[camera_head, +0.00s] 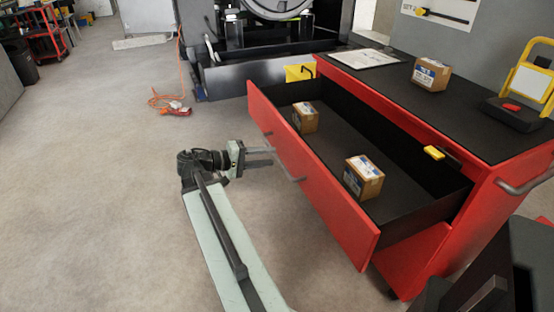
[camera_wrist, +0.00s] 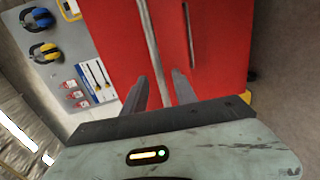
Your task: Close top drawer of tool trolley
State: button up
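The red tool trolley (camera_head: 485,215) stands at the right with its top drawer (camera_head: 335,205) pulled far out toward the left. Two small cardboard boxes lie inside the drawer, one near the far end (camera_head: 305,117) and one near the middle (camera_head: 364,177). A grey bar handle (camera_head: 291,172) runs along the drawer's red front. My gripper (camera_head: 270,156) is open, with its fingers pointing at the drawer front close to the handle. I cannot tell whether they touch.
On the trolley top are a cardboard box (camera_head: 430,74), a paper sheet (camera_head: 366,58) and a yellow work lamp (camera_head: 525,95). An orange cable (camera_head: 170,102) lies on the floor behind my arm.

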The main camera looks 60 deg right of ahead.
aim_at(277, 156)
jog(key=shift+x, duration=1.8)
grip_shut()
jog(key=shift+s, duration=0.1)
